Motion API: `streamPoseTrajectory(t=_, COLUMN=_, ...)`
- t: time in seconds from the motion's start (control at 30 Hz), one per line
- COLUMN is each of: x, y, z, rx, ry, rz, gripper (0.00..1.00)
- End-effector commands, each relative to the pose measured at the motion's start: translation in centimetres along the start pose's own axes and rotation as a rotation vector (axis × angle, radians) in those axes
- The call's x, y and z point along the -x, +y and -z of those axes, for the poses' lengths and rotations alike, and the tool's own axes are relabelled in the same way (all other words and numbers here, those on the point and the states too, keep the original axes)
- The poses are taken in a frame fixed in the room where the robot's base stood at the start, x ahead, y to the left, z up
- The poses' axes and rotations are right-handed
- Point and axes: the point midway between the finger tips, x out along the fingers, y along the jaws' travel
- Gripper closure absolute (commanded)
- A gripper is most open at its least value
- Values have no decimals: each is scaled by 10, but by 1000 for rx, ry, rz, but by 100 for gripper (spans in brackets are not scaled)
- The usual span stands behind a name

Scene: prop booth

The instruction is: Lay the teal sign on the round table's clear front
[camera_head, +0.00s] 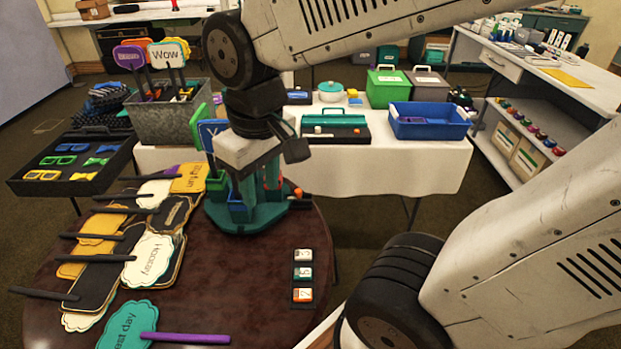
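A teal sign (128,328) with pale lettering and a purple handle (185,338) lies flat at the round table's (235,285) near left edge. The bottom of the picture cuts it off. Its handle points right. My gripper (256,185) points down over a teal caddy (245,220) at the table's back, well behind the sign. Its fingers are hard to tell from the caddy's teal and blue parts, so I cannot tell whether they are open or hold something. A blue sign (212,132) stands just left of the gripper.
Several signs with black sticks, including a cream sign (150,258), overlap along the table's left side. Three number tiles (303,273) lie at the right. Bare tabletop shows between them. A grey bin (165,122) of signs and a blue tray (428,121) stand beyond the round table.

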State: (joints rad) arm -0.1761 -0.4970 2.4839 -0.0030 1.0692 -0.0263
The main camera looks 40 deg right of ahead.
Motion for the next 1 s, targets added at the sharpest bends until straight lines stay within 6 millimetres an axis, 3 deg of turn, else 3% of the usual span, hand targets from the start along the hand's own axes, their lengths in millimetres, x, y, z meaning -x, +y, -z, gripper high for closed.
streamPoseTrajectory(t=0.1, x=18, y=19, z=-37, rx=-105, ry=22, rz=-10, gripper=64)
streamPoseTrajectory(t=0.3, x=28, y=30, z=-72, rx=-195, ry=29, rz=-18, gripper=64)
streamPoseTrajectory(t=1.0, x=28, y=31, z=-76, rx=-206, ry=28, rz=-19, gripper=64)
